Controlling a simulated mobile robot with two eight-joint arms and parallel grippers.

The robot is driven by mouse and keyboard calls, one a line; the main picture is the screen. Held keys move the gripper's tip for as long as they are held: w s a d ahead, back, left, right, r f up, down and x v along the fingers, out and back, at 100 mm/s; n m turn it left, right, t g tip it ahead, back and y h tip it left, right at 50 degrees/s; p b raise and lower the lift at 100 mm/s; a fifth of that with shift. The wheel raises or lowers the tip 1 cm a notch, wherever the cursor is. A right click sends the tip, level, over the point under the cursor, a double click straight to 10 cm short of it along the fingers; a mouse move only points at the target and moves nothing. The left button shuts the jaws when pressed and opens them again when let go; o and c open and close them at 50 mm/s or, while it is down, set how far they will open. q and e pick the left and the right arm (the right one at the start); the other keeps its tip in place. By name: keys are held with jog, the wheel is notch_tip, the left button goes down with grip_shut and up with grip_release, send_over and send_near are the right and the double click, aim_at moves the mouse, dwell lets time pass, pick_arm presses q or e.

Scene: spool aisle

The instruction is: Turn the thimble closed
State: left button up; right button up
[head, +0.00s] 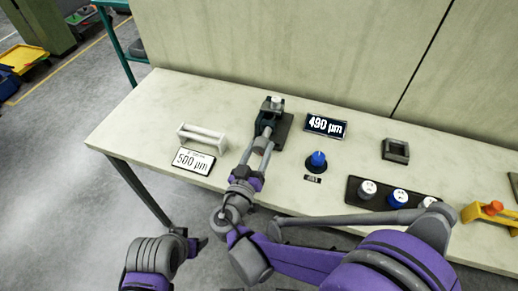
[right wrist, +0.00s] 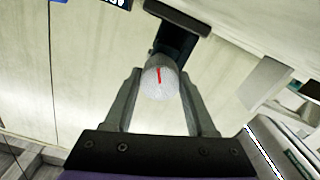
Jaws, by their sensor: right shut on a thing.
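The thimble (right wrist: 160,84) is a round grey knob with a red line on its end face, in the right wrist view. In the head view the thimble (head: 262,142) is on the near side of a dark gauge (head: 270,118) on the bench. My right gripper (head: 264,147) is shut on the thimble, one finger on each side; the same gripper (right wrist: 160,80) shows in the right wrist view. A dark display (head: 325,125) reads 490 µm. A white card (head: 193,161) reads 500 µm. Part of my left arm shows low in the head view; its jaws are unclear.
A white handle-like holder (head: 202,137) stands behind the card. A blue knob (head: 318,159) is right of the gauge. A dark tray (head: 379,204) with several capped knobs and a grey square block (head: 396,150) are farther right. The bench's left end (head: 135,125) is clear.

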dwell(0.4)
jog(key=o, duration=1.4)
pick_arm(q)
jog(key=shift+s, duration=0.15)
pick_arm(e)
jog(key=shift+s, duration=0.1)
